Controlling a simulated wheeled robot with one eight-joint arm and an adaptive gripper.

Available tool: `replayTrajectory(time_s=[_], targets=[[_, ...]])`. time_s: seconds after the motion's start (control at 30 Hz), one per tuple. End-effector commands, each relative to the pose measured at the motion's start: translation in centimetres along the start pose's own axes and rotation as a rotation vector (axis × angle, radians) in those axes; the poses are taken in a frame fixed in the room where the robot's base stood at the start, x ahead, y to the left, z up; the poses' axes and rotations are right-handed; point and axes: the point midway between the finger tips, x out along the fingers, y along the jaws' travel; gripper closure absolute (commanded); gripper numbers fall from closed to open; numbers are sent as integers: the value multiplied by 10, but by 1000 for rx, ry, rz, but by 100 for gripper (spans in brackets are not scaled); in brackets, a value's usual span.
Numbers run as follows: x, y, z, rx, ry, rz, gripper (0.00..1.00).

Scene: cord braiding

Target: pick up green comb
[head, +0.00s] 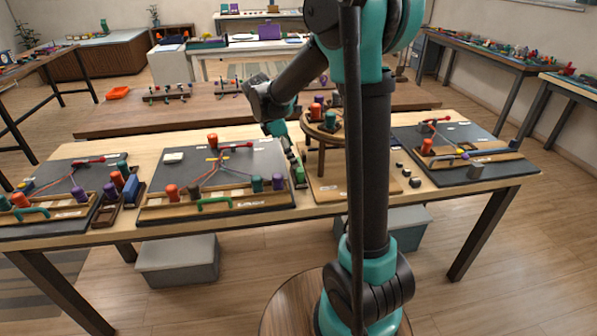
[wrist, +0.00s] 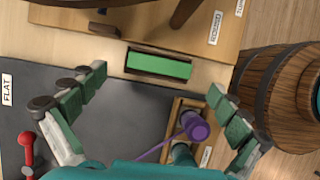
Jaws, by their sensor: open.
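The green comb (wrist: 160,65) appears as a plain green bar lying in a narrow dark brown holder (wrist: 131,72) in the wrist view. No teeth show from above. The holder stands on the bare table strip between the dark board and a wooden plank. My gripper (wrist: 157,80) is open and empty. Its two green-padded fingers are wide apart to the left and right, with the comb beyond and between their tips. In the head view my gripper (head: 291,153) points down at the right edge of the middle board, and the comb is hard to tell from the fingers there.
The dark middle board (head: 255,160) carries coloured cords and a rail with a purple bobbin (wrist: 195,127). A round wooden stand (head: 322,125) with bobbins stands close to the right of my gripper. A green arched handle (head: 214,203) sits at the board's front.

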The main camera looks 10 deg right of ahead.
Motion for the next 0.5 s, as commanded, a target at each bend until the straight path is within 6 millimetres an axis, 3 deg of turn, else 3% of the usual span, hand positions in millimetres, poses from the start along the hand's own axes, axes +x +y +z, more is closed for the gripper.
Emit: replayTrajectory(time_s=[0.5], targets=[[53,0,0,1,0,0,0]])
